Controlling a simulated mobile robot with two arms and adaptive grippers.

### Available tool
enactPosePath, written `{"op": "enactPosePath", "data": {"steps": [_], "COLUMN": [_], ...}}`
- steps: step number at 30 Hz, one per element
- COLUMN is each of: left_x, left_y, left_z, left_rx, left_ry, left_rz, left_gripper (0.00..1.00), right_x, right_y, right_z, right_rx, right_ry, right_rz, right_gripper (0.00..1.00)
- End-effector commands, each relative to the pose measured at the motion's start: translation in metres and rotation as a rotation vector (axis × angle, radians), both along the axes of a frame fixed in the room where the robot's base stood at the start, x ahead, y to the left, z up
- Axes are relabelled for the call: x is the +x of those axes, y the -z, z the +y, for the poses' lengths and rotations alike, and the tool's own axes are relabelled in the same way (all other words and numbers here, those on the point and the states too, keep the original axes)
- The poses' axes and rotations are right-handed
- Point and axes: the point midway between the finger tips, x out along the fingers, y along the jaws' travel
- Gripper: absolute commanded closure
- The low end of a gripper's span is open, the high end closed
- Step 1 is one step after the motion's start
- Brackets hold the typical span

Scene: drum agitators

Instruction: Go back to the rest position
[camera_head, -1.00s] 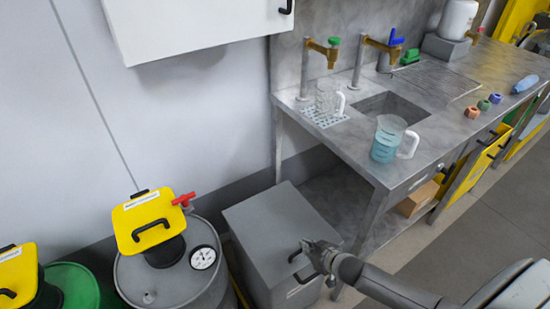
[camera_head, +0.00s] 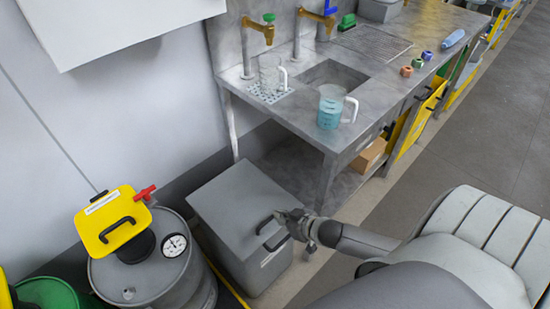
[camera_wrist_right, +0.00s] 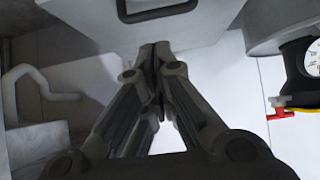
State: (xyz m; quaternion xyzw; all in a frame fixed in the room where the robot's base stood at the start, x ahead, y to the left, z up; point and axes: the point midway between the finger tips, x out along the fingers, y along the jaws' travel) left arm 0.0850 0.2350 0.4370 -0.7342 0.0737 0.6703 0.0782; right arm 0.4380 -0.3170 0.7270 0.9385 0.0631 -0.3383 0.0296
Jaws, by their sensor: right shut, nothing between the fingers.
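My right gripper (camera_head: 284,216) reaches in from the right, in front of the grey box (camera_head: 232,200) and near its black handle (camera_head: 266,226) in the head view. In the right wrist view the fingers of my right gripper (camera_wrist_right: 155,52) are together with nothing between them. The same black handle (camera_wrist_right: 156,14) shows at the top of that view, apart from the fingertips. My left gripper is not in view.
A grey drum (camera_head: 150,275) with a yellow-lidded funnel (camera_head: 112,219) and gauge stands left of the box. A steel bench (camera_head: 300,108) with sink, taps and a beaker of blue liquid (camera_head: 330,107) stands behind. The floor at right (camera_head: 470,140) is clear.

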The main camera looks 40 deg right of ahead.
Motion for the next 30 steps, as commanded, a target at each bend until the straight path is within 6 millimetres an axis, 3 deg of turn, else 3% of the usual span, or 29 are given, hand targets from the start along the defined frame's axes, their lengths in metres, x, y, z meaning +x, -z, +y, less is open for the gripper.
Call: {"op": "enactPosePath", "data": {"steps": [3, 9, 21, 23, 26, 30], "left_x": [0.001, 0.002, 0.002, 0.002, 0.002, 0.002], "left_y": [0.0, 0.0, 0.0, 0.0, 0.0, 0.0], "left_z": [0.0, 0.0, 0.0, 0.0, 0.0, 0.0], "left_rx": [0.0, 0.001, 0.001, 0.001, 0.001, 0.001], "left_ry": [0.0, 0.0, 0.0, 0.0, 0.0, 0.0], "left_rz": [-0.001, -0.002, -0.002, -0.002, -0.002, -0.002], "left_gripper": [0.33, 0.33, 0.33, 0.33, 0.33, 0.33], "right_x": [-0.018, -0.035, -0.041, -0.045, -0.058, -0.098], "right_y": [-0.011, -0.022, -0.023, -0.013, 0.022, 0.096], "right_z": [-0.002, -0.005, -0.007, -0.011, -0.022, -0.035], "right_rx": [0.0, 0.0, -0.004, -0.012, -0.039, -0.092], "right_ry": [-0.001, 0.0, 0.004, 0.014, 0.042, 0.082], "right_rz": [0.002, 0.002, 0.005, 0.021, 0.072, 0.201], "right_gripper": [1.0, 1.0, 1.0, 1.0, 1.0, 1.0]}}
